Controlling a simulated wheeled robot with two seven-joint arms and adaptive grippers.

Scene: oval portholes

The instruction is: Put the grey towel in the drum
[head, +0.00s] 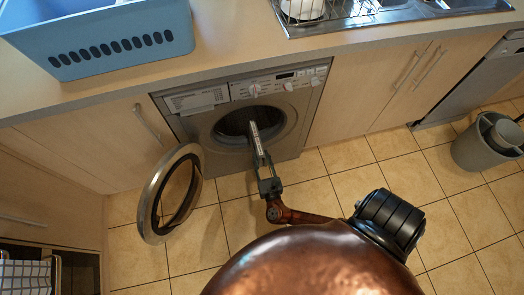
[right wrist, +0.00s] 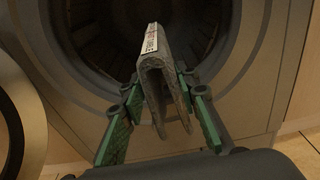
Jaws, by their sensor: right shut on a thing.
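The grey towel (right wrist: 163,80) is folded over, with a white and red label on its top edge. My right gripper (head: 260,155) is shut on it, with one green finger on each side of the folds in the right wrist view. The towel is in front of the round opening of the drum (head: 237,121). The far end of the towel overlaps the opening in the head view, but I cannot tell how far in it reaches. The dark drum interior also shows behind the towel in the right wrist view (right wrist: 100,35). My left gripper is not in view.
The washer's round door (head: 153,215) stands open to the left of the opening. A blue basket (head: 110,50) and a sink with a dish rack (head: 335,12) are on the counter above. A grey bin (head: 474,150) stands on the tiled floor at right.

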